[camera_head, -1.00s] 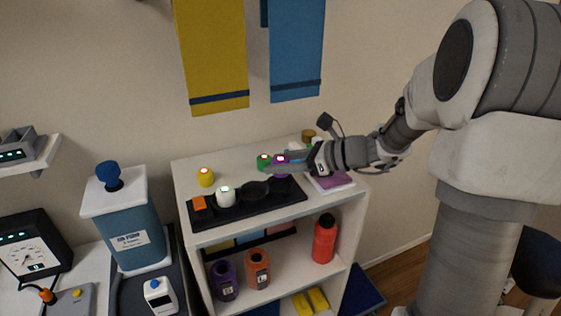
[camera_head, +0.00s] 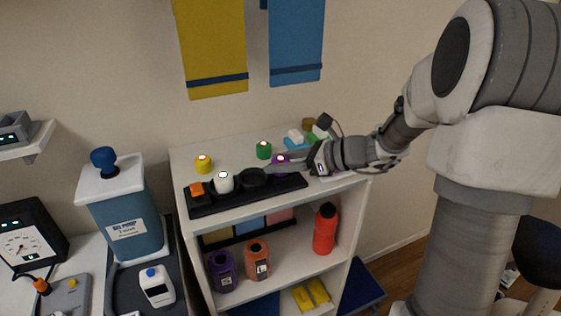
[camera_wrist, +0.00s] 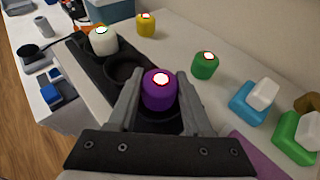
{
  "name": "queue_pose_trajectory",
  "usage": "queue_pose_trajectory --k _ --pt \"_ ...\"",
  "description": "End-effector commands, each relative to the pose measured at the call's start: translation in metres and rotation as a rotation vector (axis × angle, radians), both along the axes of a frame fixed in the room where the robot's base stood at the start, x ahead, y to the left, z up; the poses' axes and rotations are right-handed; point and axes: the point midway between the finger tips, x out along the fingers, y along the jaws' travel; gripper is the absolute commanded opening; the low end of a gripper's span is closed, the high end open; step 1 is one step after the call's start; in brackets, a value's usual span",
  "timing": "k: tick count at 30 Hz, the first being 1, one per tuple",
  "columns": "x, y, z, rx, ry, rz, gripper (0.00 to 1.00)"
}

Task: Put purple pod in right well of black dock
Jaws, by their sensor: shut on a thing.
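The purple pod (camera_head: 280,159) with a lit top is between the fingers of my gripper (camera_head: 288,168), at the right end of the black dock (camera_head: 232,200). In the wrist view my gripper (camera_wrist: 160,84) is shut on the purple pod (camera_wrist: 157,98), which looks upright. The dark rim of the right well (camera_wrist: 178,125) shows around and below the pod. Its underside is hidden, so I cannot tell whether it touches the well. The middle well (camera_wrist: 122,72) is empty. A white pod (camera_wrist: 102,40) sits in the dock's left well.
A green pod (camera_wrist: 205,66) and a yellow pod (camera_wrist: 146,25) stand behind the dock on the white shelf top. An orange block (camera_head: 196,189) is at the dock's left end. Blue-and-white (camera_wrist: 254,100) and green-and-white (camera_wrist: 298,134) pieces lie to the right of the green pod.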

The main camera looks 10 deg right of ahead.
Motion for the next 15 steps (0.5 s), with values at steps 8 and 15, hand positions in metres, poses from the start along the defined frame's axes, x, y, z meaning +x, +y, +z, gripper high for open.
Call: queue_pose_trajectory --k 8,15 --pt "-0.0017 0.0001 -0.0046 -0.004 0.009 0.002 0.75" --pt "-0.0031 0.0014 -0.0058 -0.003 0.012 0.006 0.85"
